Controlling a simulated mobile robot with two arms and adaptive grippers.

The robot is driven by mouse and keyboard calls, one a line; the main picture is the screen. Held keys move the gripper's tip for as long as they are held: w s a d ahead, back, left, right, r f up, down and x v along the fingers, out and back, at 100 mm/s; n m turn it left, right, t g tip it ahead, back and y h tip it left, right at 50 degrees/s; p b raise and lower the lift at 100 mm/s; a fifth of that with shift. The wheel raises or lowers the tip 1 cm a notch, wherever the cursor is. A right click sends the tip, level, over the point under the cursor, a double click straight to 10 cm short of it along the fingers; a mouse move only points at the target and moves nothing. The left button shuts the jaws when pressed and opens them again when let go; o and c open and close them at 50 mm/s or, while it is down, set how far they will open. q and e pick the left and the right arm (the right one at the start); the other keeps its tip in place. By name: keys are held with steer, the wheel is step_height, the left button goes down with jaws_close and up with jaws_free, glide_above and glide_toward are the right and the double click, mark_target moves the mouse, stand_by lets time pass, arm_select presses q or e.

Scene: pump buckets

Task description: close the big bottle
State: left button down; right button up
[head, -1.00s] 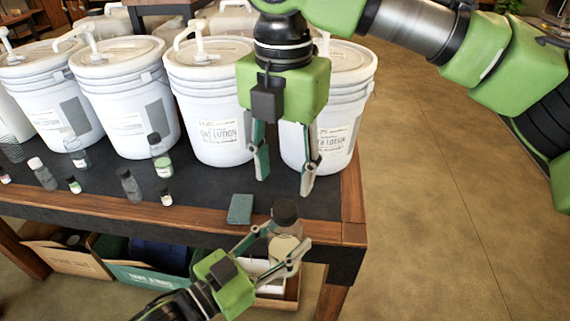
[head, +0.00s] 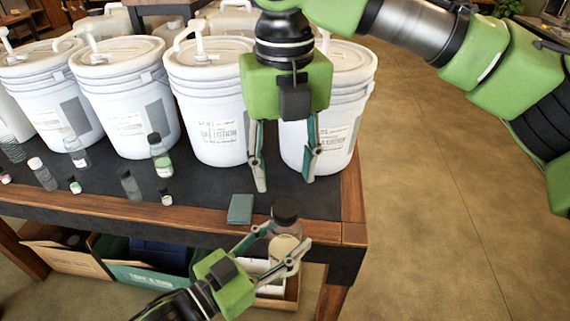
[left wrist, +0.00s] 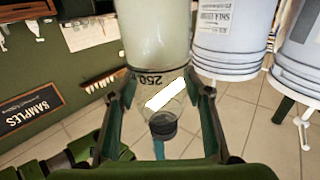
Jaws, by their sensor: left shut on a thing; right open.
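The big bottle (head: 285,249) is clear with pale contents. It stands upright at the table's front edge, between the fingers of my left gripper (head: 288,236), which is shut on it. A black cap (head: 285,211) sits on top of the bottle; how tightly it sits cannot be told. In the left wrist view the bottle (left wrist: 155,40) shows large, with "250" printed on it, and the dark cap (left wrist: 162,126) is at its near end. My right gripper (head: 285,185) is open and empty, pointing down above the cap and apart from it.
White pump buckets (head: 125,115) stand in a row along the table (head: 310,205). Several small bottles (head: 160,155) stand in front, left of a teal block (head: 240,208) near the front edge. Boxes (head: 150,280) lie below. Floor right of the table is clear.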

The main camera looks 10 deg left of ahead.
mark_target(285, 208)
step_height(285, 208, down, 8)
steer(key=shift+r, duration=0.1)
stand_by(0.4)
steer(key=c, duration=1.2)
steer(key=shift+o, duration=0.2)
